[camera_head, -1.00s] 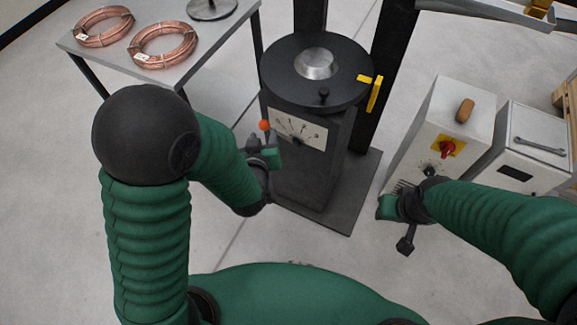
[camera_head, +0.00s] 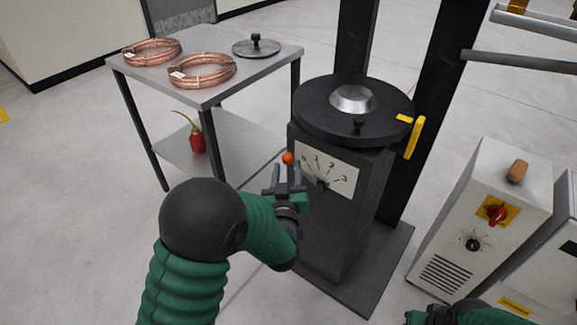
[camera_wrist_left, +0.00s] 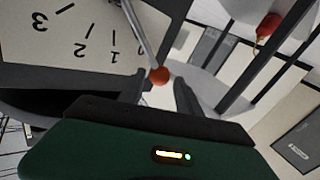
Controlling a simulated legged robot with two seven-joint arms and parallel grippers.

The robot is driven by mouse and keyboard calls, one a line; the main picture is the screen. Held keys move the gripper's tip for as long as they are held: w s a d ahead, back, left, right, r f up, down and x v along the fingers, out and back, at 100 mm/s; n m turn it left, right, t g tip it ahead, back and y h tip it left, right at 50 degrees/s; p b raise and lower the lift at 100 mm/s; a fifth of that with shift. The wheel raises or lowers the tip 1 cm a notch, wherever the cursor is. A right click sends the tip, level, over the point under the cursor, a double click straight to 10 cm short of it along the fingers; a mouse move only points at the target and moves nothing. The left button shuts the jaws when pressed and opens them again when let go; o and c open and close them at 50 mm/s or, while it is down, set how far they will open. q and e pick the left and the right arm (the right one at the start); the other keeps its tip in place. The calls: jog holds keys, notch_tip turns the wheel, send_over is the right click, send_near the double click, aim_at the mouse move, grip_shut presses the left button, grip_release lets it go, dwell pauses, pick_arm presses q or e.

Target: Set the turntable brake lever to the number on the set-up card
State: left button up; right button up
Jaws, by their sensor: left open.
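The turntable (camera_head: 318,115) is a black disc on a dark pedestal. A white dial plate (camera_head: 330,172) on the pedestal reads 0 to 3. The brake lever ends in an orange knob (camera_head: 288,158) at the plate's upper left, by the 0. In the left wrist view the metal lever rod (camera_wrist_left: 140,30) passes near the 0 mark. My left gripper (camera_head: 283,176) is open just below the knob. In the left wrist view the knob (camera_wrist_left: 159,75) appears between its fingertips; contact cannot be told. My right gripper (camera_head: 425,316) is partly cut off at the bottom edge. I cannot make out a set-up card.
A grey table (camera_head: 270,66) at upper left holds copper coils (camera_head: 202,70) and a lidded disc (camera_head: 256,46). A red oil can (camera_head: 197,140) stands on its lower shelf. A white machine cabinet (camera_head: 470,240) stands at right. Yellow handle (camera_head: 414,138) juts from the turntable's right.

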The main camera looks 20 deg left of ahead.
aim_at(288, 160)
pick_arm(q)
jog(key=b+x, duration=0.1)
jog(key=x, duration=0.3)
jog(key=shift+w, duration=0.25)
grip_shut()
jog(key=shift+f, duration=0.1)
dwell(1.0)
